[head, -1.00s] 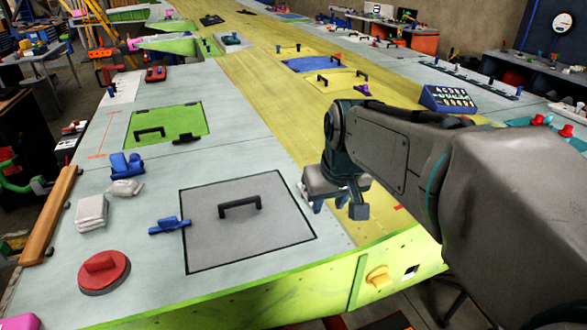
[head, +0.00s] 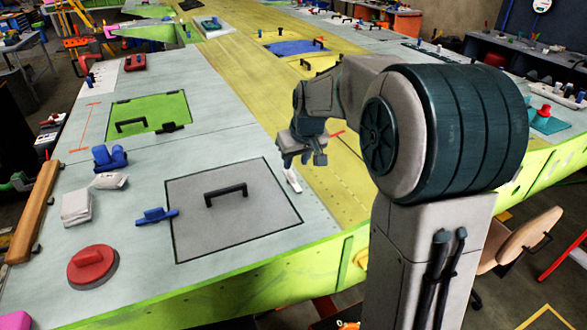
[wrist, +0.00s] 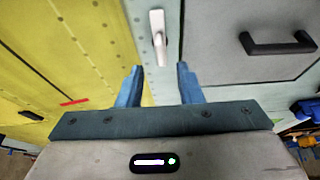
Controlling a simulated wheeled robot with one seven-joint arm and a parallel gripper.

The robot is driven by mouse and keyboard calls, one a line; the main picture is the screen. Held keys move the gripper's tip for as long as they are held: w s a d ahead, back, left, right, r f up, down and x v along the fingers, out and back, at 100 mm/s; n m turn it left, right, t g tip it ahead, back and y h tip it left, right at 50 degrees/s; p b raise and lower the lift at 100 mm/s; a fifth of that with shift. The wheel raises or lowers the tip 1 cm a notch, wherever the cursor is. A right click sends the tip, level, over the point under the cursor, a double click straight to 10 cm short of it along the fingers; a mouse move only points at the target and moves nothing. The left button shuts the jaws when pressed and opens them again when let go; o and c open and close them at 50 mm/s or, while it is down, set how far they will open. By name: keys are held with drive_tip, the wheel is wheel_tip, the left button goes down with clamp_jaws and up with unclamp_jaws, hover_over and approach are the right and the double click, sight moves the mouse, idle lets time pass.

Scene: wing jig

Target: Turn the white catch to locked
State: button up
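The white catch (head: 292,181) is a small narrow lever on the pale wing skin, just right of the grey hatch panel (head: 190,220). In the wrist view the catch (wrist: 157,38) lies lengthwise up the picture, beside the hatch edge. My gripper (head: 302,160) hovers over the wing behind the catch in the head view. In the wrist view my gripper (wrist: 160,82) is open and empty, its two blue fingers apart. The catch shows beyond the fingertips, in line with the gap between them, and I see no contact.
The grey hatch has a raised black handle (head: 226,194). A blue clamp (head: 156,215) sits at its left edge, and a red round object (head: 92,266) stands at front left. A green panel (head: 150,112) lies farther back. The yellow strip near my gripper is largely clear.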

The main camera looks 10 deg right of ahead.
sight(292, 174)
drive_tip(key=p+x, duration=0.1)
drive_tip(key=x, duration=0.5)
drive_tip(key=shift+f, duration=0.1)
drive_tip(key=shift+c, duration=0.3)
